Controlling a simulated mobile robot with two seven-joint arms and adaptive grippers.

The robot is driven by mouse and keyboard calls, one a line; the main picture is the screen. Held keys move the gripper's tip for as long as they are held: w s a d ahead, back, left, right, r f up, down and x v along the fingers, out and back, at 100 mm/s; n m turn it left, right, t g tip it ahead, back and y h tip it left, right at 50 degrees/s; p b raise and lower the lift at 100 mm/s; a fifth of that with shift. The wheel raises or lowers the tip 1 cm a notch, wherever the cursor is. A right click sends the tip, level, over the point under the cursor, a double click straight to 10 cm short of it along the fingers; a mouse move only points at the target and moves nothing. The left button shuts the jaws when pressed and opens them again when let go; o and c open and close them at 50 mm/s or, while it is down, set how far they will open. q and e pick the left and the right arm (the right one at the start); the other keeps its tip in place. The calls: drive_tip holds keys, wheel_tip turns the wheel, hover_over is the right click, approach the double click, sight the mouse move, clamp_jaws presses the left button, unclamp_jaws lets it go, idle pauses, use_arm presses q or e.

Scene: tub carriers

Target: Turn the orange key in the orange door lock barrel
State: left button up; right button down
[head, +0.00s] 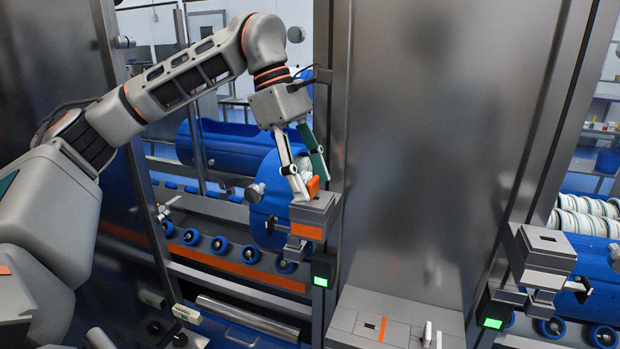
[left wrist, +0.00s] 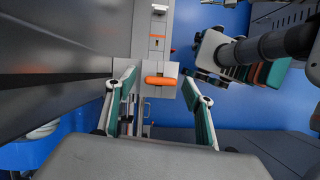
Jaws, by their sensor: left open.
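The orange key (head: 313,187) stands at the top of the grey lock block with the orange band (head: 307,230), in the middle of the head view. How deep it sits in the barrel is hidden. My left gripper (head: 311,191) is open, with one finger on each side of the key. In the left wrist view the orange key (left wrist: 160,81) lies crosswise over the grey block, between the two open fingers (left wrist: 157,86), with gaps on both sides.
A second grey lock block (head: 543,240) with an empty-looking slot stands at the right. A sloped panel (head: 400,312) with an orange strip lies between the two. Blue tubs and rollers (head: 220,244) are behind the left lock. A steel door post (head: 430,130) rises beside it.

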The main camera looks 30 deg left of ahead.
use_arm(q)
drive_tip(key=v, duration=1.1)
drive_tip(key=shift+a+r, duration=0.2)
drive_tip(key=shift+r, duration=0.15)
